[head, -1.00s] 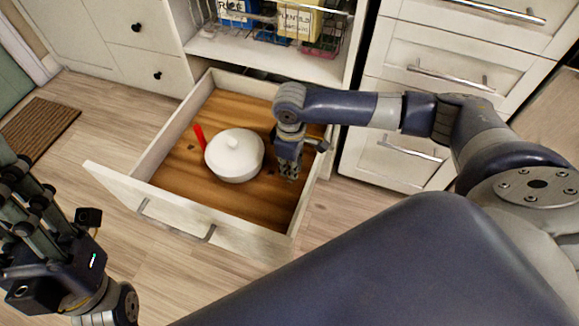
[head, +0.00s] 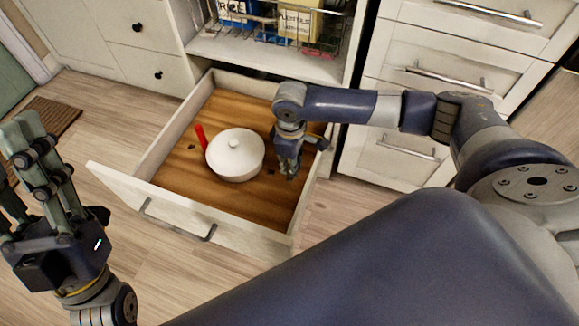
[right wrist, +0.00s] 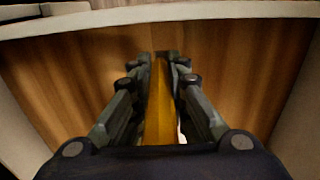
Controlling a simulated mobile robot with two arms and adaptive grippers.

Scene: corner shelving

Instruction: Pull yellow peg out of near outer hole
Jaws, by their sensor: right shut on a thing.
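My right gripper (head: 290,175) points down inside the open drawer (head: 217,195), near its right side. In the right wrist view my right gripper (right wrist: 166,58) is shut on the yellow peg (right wrist: 158,105), which runs lengthwise between the fingers. The peg's far end is hidden at the fingertips, so I cannot tell whether it is still in a hole. The peg is not clear in the head view. My left gripper (head: 22,165) is at the far left, outside the drawer, with its fingers apart and empty.
A white lidded pot (head: 235,158) stands mid-drawer, left of my right gripper. A red peg (head: 200,137) stands upright behind its left side. A wire basket (head: 270,30) with boxes sits on the shelf above. Cabinet drawers (head: 400,150) are at the right.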

